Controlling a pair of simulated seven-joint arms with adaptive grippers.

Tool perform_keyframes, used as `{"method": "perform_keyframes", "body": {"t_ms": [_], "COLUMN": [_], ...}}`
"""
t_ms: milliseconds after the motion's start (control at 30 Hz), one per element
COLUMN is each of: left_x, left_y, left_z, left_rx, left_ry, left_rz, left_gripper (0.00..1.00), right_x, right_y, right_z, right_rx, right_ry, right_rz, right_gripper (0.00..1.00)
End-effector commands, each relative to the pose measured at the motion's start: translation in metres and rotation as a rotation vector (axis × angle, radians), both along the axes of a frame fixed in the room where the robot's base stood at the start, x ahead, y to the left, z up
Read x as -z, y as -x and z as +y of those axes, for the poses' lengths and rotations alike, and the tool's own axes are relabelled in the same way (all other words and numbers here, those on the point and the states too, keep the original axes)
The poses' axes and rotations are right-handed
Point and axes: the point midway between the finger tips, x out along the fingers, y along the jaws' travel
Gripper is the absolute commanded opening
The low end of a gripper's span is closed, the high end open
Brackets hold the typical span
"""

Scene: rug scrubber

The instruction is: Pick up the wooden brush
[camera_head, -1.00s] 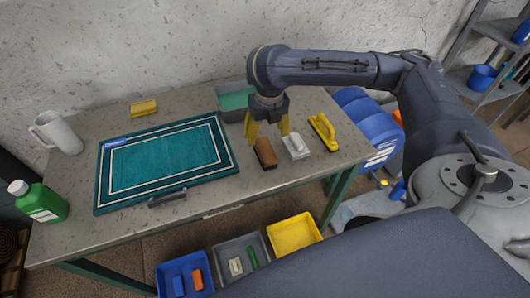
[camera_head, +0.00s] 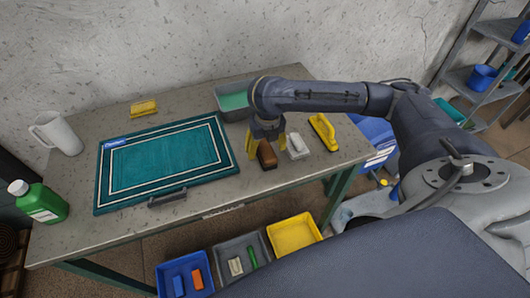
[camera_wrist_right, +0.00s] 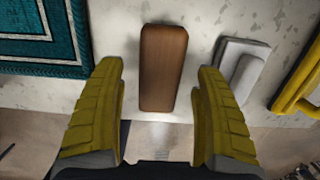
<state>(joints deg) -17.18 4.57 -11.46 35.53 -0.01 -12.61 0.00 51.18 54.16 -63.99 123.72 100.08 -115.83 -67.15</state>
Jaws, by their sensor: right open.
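The wooden brush (camera_head: 267,155) is a brown block lying on the table, right of the teal rug. My right gripper (camera_head: 266,151) is open and low over it, with its yellow fingers on either side of the brush in the head view. In the right wrist view the brush (camera_wrist_right: 164,68) lies ahead between the two spread fingers of the gripper (camera_wrist_right: 160,95), and neither finger visibly touches it. My left gripper is not in view.
A white brush (camera_head: 297,146) and a yellow brush (camera_head: 324,132) lie close on the right. The teal rug (camera_head: 166,160) lies left. A grey bin (camera_head: 233,114) with teal contents stands behind. Blue (camera_head: 208,290), grey and yellow (camera_head: 294,234) trays sit below the table's front edge.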

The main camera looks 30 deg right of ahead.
Motion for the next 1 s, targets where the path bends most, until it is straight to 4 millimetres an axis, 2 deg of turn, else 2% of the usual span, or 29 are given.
{"method": "perform_keyframes", "body": {"t_ms": [200, 567, 1000], "left_x": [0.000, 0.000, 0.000], "left_y": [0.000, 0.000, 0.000], "left_z": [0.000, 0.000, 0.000], "left_rx": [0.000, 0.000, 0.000], "left_ry": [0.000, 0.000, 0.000], "left_rz": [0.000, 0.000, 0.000], "left_gripper": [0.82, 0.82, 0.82], "right_x": [0.016, 0.018, 0.018], "right_y": [-0.002, -0.002, -0.002], "right_z": [0.000, 0.000, -0.001], "right_rx": [0.001, 0.001, 0.001], "right_ry": [-0.001, -0.001, 0.000], "right_rz": [0.001, -0.001, -0.001], "right_gripper": [0.71, 0.70, 0.19]}}
